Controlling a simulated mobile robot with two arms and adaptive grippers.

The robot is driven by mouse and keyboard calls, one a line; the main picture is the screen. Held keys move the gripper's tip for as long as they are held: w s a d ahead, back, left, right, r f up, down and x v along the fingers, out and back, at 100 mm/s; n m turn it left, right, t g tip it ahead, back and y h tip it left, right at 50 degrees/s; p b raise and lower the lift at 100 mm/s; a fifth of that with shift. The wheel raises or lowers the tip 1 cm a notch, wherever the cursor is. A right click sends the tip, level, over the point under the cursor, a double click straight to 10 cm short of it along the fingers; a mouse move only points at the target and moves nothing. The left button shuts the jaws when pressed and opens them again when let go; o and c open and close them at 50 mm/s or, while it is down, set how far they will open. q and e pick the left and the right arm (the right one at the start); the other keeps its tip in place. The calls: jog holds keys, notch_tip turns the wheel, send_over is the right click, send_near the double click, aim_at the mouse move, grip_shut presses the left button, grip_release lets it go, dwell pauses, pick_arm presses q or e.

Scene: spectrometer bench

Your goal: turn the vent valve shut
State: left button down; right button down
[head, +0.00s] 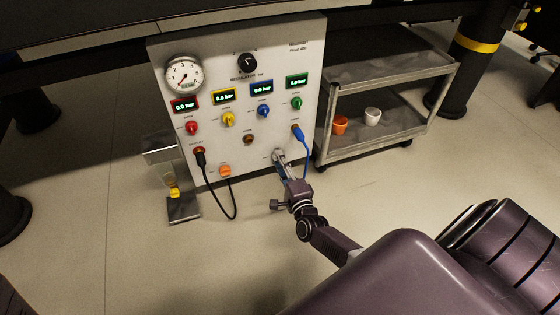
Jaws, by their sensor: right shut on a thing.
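A white upright panel (215,75) carries a round gauge, a black regulator knob, displays and coloured valve knobs. Low on the panel, right of centre, is a pale grey knob (277,154), which I take to be the vent valve. Its label is too small to read. My right gripper (281,164) is at this knob, shut on it, with its arm coming in from the lower right. The fingers hide most of the knob, so I cannot tell its turn angle. My left gripper is not in view.
A blue cable (305,143) hangs close to the right of my right gripper. A black cable (234,208) loops below the panel at left. A grey stand (183,209) with a yellow part is left. A cart (390,138) holding orange and white cups is right.

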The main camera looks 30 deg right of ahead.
jog(key=shift+a+f, duration=0.1)
dwell(0.4)
jog(key=c, duration=1.6)
grip_release()
jog(key=v, duration=1.2)
